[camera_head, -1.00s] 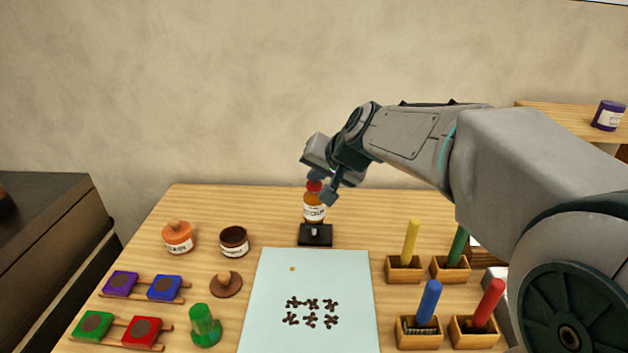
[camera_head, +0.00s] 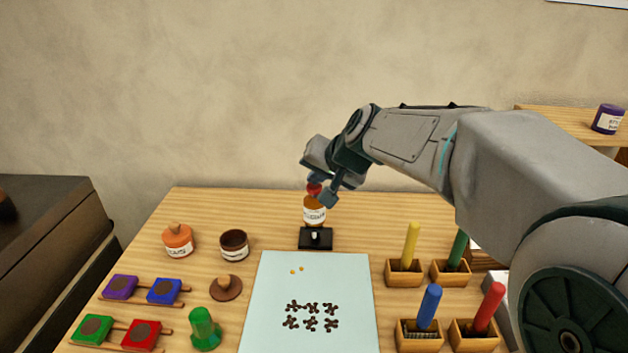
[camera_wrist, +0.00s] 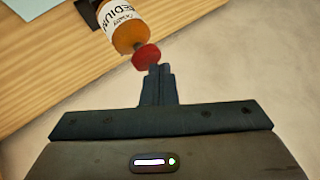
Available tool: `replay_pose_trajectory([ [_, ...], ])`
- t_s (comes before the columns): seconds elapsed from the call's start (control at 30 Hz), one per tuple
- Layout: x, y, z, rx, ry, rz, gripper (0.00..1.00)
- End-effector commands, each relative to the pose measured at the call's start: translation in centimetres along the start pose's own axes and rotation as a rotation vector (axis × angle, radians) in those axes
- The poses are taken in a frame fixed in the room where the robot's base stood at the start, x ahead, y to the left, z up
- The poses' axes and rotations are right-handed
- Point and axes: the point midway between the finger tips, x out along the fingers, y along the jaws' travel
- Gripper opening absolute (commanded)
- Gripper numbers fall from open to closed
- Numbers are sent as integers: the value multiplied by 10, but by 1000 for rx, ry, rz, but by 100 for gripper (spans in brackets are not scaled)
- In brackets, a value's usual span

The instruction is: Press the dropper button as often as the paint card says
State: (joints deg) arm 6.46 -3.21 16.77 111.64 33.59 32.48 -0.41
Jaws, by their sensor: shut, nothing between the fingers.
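The dropper is an amber bottle (camera_head: 314,213) with a white label and a red button (camera_head: 314,189) on top. It stands on a black base (camera_head: 316,240) at the back of the table. My gripper (camera_head: 322,188) is shut and empty, right at the red button. In the wrist view, the closed fingertips (camera_wrist: 155,68) meet the edge of the red button (camera_wrist: 146,56); I cannot tell if they press it. A pale blue sheet (camera_head: 270,325) lies in front, with several dark brown marks in two rows and two small orange drops (camera_head: 297,270). I cannot tell if this sheet is the paint card.
An orange jar (camera_head: 178,241), an open dark jar (camera_head: 233,245), a brown lid (camera_head: 226,288), coloured blocks (camera_head: 120,287) and a green piece (camera_head: 204,328) are at left. Wooden boxes with coloured sticks (camera_head: 411,244) stand at right. A purple jar (camera_head: 607,119) is on a shelf.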

Motion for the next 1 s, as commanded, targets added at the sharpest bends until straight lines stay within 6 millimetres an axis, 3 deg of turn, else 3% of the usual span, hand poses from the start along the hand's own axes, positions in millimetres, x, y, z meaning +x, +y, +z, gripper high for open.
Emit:
replay_pose_trajectory([
  [0.23, -12, -9, -9, 0, -1, 0, 0],
  [0.67, -14, -10, -10, 0, 1, 0, 0],
  [1.0, -36, -26, -26, -2, 2, -1, 0],
])
